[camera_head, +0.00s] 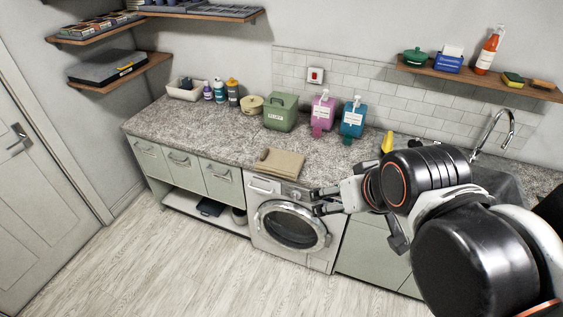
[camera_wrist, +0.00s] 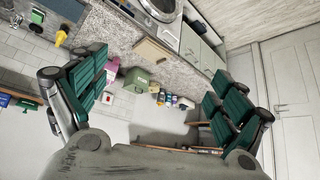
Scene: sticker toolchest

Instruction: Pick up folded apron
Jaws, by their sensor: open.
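The folded apron (camera_head: 281,163) is a flat tan bundle lying on the speckled countertop (camera_head: 221,135), at its front edge above the washing machine (camera_head: 291,226). In the wrist view the apron (camera_wrist: 152,51) shows small and apart from the fingers. My gripper (camera_head: 322,202) is open and empty, in front of the washing machine and to the right of the apron in the head view. In the wrist view my gripper (camera_wrist: 160,100) has its green-padded fingers spread wide on both sides. No part of the apron is hidden by the arm.
Behind the apron stand a green box (camera_head: 281,113), a pink dispenser (camera_head: 322,112) and a blue dispenser (camera_head: 353,119). Several bottles (camera_head: 220,91) and a white bin (camera_head: 184,91) stand at the left. The counter around the apron is clear.

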